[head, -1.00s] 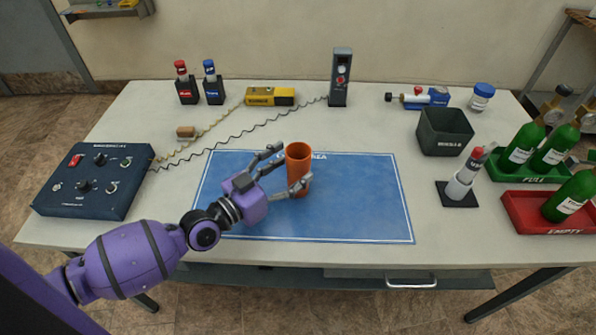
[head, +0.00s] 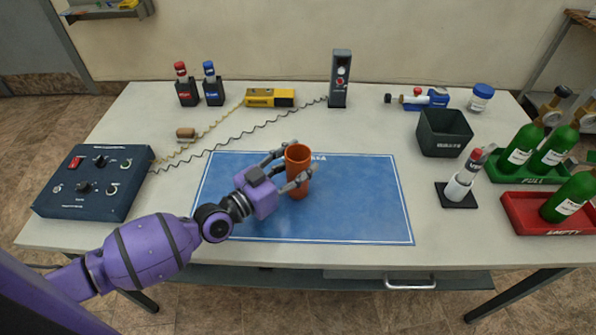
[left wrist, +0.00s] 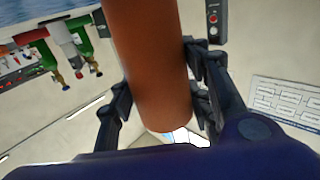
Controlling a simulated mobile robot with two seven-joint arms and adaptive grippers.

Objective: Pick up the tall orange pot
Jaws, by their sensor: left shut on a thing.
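The tall orange pot (head: 298,172) stands upright on the blue mat (head: 350,205), near the mat's back middle. My left gripper (head: 292,172) reaches it from the left and is shut on it, with fingers on both sides of the pot. In the left wrist view the pot (left wrist: 150,65) fills the middle, between the dark fingers (left wrist: 158,95). I cannot tell whether its base is touching the mat or slightly above it. My right gripper is not in view.
A blue control box (head: 95,182) sits at the left. A yellow device (head: 269,97) and a grey meter (head: 339,78) stand at the back. A dark bin (head: 444,132), a holder (head: 457,194), and green (head: 547,178) and red (head: 520,217) bottle trays are right. The mat's right half is clear.

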